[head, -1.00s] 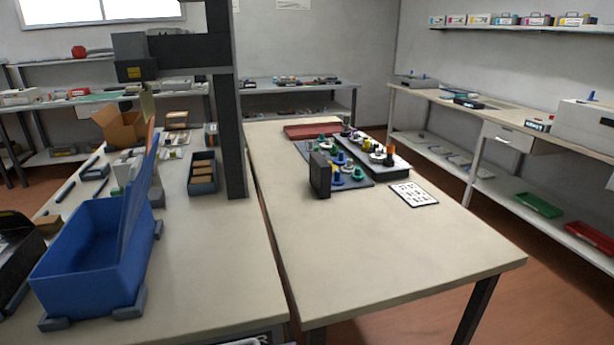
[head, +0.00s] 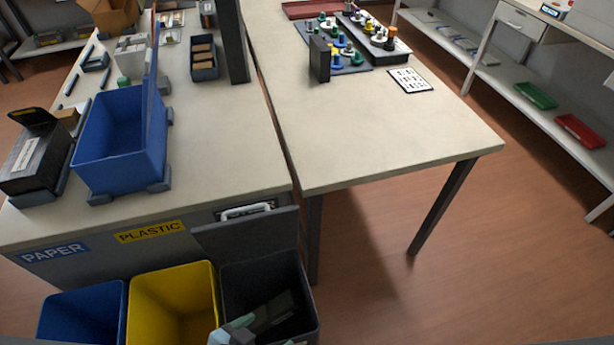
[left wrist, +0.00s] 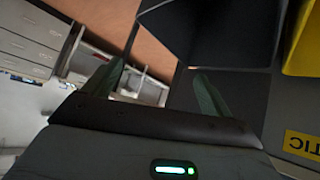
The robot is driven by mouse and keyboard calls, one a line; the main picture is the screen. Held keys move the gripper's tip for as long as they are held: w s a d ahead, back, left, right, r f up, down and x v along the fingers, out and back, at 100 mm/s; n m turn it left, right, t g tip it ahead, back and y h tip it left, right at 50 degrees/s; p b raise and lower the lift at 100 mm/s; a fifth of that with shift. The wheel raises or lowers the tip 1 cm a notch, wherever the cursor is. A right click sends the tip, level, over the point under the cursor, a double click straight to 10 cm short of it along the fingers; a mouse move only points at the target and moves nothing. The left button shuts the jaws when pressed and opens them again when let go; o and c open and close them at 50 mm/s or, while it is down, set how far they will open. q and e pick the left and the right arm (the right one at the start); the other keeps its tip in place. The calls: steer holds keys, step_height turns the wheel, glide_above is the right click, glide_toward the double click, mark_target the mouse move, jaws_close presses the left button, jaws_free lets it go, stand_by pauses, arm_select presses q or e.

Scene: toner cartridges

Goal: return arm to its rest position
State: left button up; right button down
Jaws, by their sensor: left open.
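My left gripper (left wrist: 156,72) shows in the left wrist view with its two green fingers apart and nothing between them. Beyond the fingers are a dark panel and brown floor, with the yellow bin (left wrist: 303,45) at the upper right and part of the PLASTIC label (left wrist: 302,145) at the right. My right gripper is not in view.
A blue bin (head: 75,315) and the yellow bin (head: 175,280) stand beside the dark bin, below the left table's front edge. A blue tray (head: 120,165) and black box (head: 35,160) sit on that table. Floor (head: 380,270) is clear to the right.

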arm_select(q)
steer(key=s+a+f+n+t+y+p, duration=0.1)
steer(key=s+a+n+y, duration=0.3)
steer(key=s+a, duration=0.5)
steer(key=shift+a+f+t+p, duration=0.3)
steer(key=shift+a+f+p, duration=0.55)
steer(key=shift+a, duration=0.35)
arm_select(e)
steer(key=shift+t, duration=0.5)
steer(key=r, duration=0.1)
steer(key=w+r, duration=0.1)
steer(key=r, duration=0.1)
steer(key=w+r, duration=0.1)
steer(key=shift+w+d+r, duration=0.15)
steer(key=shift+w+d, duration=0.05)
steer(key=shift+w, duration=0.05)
